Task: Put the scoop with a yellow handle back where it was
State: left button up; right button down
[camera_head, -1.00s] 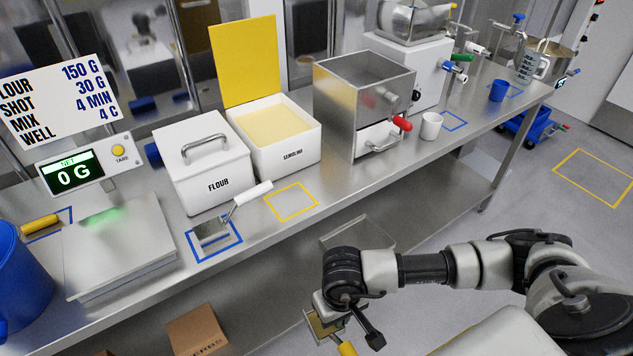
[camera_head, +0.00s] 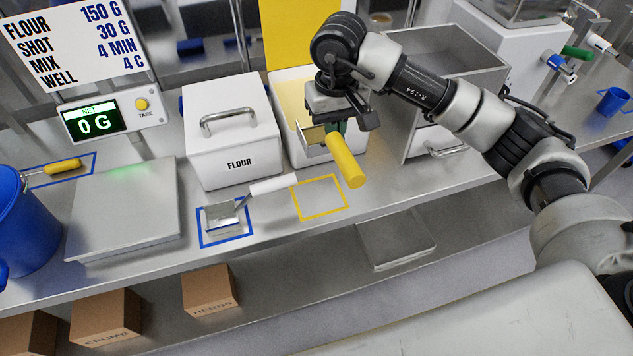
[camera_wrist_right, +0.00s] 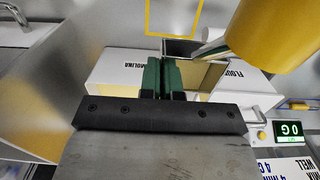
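The scoop with a yellow handle (camera_head: 347,162) hangs from my right gripper (camera_head: 335,128), in front of the semolina bin and above the bench. Its yellow handle points down and toward the front; its metal pan (camera_head: 311,138) is partly hidden by the gripper. In the right wrist view, the yellow handle (camera_wrist_right: 272,38) fills the upper right. The green fingers (camera_wrist_right: 162,76) are close together there; the exact grip point is hard to see. An empty yellow outlined square (camera_head: 320,216) lies on the bench below the scoop. My left gripper is not in view.
A white-handled scoop (camera_head: 222,213) stands in a blue outlined square, just left of the yellow one. The white flour bin (camera_head: 235,135) and open semolina bin (camera_head: 290,152) stand behind. A scale (camera_head: 125,210) is at left, a metal machine (camera_head: 455,105) at right.

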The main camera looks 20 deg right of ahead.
notch_tip(320, 180, down, 5)
jog(key=p, duration=0.4)
send_over(331, 196)
notch_tip(331, 196, down, 8)
jog(key=shift+r, duration=0.15)
jog(key=shift+f+p, duration=0.4)
jog(key=shift+f, duration=0.3)
notch_tip(331, 196, down, 3)
jog(key=shift+f+p, duration=0.1)
jog(key=shift+p, duration=0.35)
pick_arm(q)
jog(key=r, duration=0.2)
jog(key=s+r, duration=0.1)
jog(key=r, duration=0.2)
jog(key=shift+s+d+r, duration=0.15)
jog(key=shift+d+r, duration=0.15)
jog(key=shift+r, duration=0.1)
pick_arm(e)
jog(key=shift+w+f, duration=0.1)
jog(key=c, duration=1.8)
grip_release()
jog(key=shift+f, duration=0.15)
jog(key=o, duration=0.4)
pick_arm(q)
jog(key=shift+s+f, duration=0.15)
pick_arm(e)
jog(key=shift+o, duration=0.2)
